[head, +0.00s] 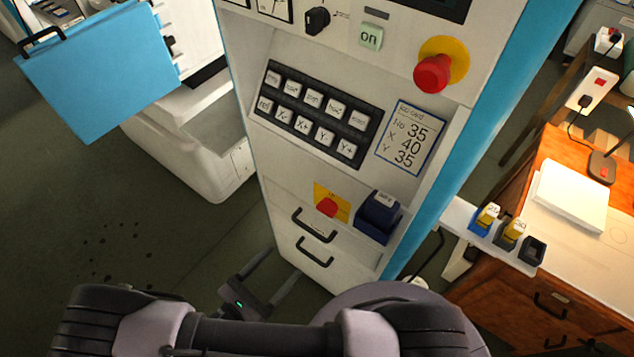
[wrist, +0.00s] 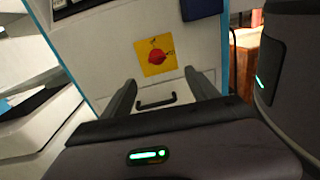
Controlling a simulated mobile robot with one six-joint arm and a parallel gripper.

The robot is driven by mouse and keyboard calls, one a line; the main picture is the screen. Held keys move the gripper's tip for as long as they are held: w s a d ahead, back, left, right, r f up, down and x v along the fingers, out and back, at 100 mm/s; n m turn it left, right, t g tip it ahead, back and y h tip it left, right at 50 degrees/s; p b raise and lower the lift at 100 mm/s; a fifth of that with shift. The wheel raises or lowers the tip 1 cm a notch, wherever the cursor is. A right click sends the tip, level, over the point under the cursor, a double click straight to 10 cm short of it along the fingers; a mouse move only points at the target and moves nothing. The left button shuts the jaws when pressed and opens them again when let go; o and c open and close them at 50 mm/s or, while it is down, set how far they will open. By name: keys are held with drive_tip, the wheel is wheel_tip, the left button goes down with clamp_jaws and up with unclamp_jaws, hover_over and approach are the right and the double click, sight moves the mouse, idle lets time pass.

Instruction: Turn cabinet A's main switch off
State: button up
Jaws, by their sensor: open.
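The main switch is a red rotary knob (head: 327,207) on a yellow plate (head: 341,212), low on the front of the white and blue cabinet (head: 281,174). The knob (wrist: 157,57) also shows in the wrist view, above and beyond my fingertips. The markings on its plate (wrist: 146,68) are too small to read, and I cannot tell which way the knob is set. My gripper (head: 282,264) is open and empty, below and left of the switch in the head view. In the wrist view my gripper (wrist: 160,82) has its fingers apart, touching nothing visible.
A black drawer handle (head: 312,225) sits just below the switch, with another handle (head: 314,252) lower. A dark blue box (head: 379,216) juts out right of the switch. A red stop button (head: 432,74) and a keypad (head: 318,112) are higher. A wooden desk (head: 570,250) stands right.

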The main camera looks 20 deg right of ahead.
sight(324, 212)
drive_tip(key=shift+n+t, duration=0.4)
drive_tip(key=shift+t, duration=0.1)
drive_tip(key=x, duration=0.5)
drive_tip(key=b+x, duration=0.1)
drive_tip(key=x, duration=0.5)
drive_tip(key=f+b+x, duration=0.1)
drive_tip(key=x, duration=0.5)
drive_tip(key=shift+w+f, duration=0.1)
drive_tip(key=shift+w, duration=0.15)
drive_tip(key=shift+c, duration=0.2)
drive_tip(key=c, duration=1.3)
